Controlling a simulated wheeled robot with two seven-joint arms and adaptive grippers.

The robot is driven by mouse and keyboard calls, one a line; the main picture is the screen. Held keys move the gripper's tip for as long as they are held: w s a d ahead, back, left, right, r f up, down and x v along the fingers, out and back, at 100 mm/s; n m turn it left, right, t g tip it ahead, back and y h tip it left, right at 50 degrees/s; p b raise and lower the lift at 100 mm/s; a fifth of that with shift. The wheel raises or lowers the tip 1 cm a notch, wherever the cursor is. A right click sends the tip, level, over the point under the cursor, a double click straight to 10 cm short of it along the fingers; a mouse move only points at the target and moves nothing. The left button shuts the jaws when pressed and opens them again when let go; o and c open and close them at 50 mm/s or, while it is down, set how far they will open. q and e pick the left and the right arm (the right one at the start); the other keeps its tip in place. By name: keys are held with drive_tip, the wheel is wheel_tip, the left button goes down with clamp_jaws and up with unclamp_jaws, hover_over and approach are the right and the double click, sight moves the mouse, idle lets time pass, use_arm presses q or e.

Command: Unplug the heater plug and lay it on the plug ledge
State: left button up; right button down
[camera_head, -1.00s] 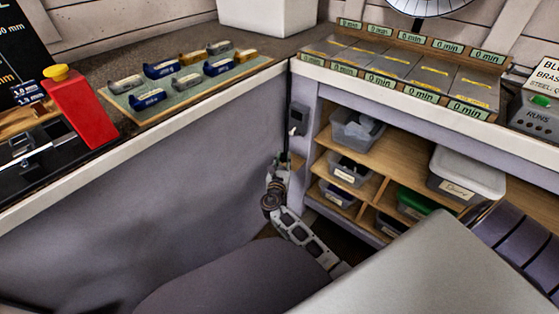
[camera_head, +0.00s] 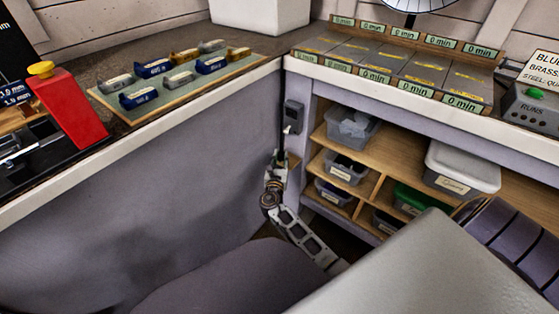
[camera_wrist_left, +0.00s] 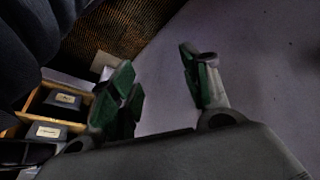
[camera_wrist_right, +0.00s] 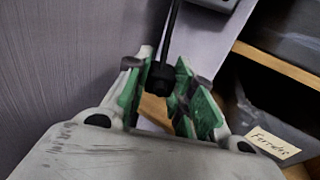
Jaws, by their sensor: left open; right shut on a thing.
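My right gripper (camera_head: 277,160) is low in the corner between the two benches, below a dark grey wall box (camera_head: 293,116). In the right wrist view my right gripper (camera_wrist_right: 159,74) is shut on the black plug (camera_wrist_right: 160,80), whose dark cord (camera_wrist_right: 172,30) runs upward. The plug hangs apart from the box, whose edge shows at the top right. A small wooden ledge (camera_head: 293,160) shows just right of the gripper in the head view. Its wood (camera_wrist_right: 154,110) seems to show behind the fingers. My left gripper (camera_wrist_left: 155,75) is open and empty, seen only in its own wrist view.
Wooden shelves (camera_head: 400,160) with several labelled bins stand right of the ledge. A lilac bench panel (camera_head: 180,180) is to the left. A bin labelled Ferrules (camera_wrist_right: 265,130) is close to the right finger. Wooden compartments (camera_wrist_left: 45,105) lie left of my left gripper.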

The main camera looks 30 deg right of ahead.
drive_tip(key=shift+w+d+f, duration=0.1)
drive_tip(key=shift+d+f, duration=0.15)
drive_tip(key=shift+w+d+f+b, duration=0.3)
drive_tip(key=shift+d+f+b, duration=0.2)
drive_tip(key=shift+d+b, duration=0.25)
drive_tip(key=shift+w+d+f+b, duration=0.15)
drive_tip(key=shift+d+f+b, duration=0.15)
drive_tip(key=shift+b, duration=0.1)
drive_tip(key=shift+w+d+f+b, duration=0.25)
drive_tip(key=shift+d+f+b, duration=0.3)
drive_tip(key=shift+d+b, duration=0.1)
drive_tip(key=shift+d+f, duration=0.1)
use_arm(q)
wheel_tip(320, 180, down, 9)
drive_tip(key=d+t+h, duration=0.1)
drive_tip(key=shift+d+n, duration=0.4)
use_arm(e)
drive_tip(key=shift+w+d, duration=0.1)
use_arm(q)
drive_tip(key=shift+s, duration=0.15)
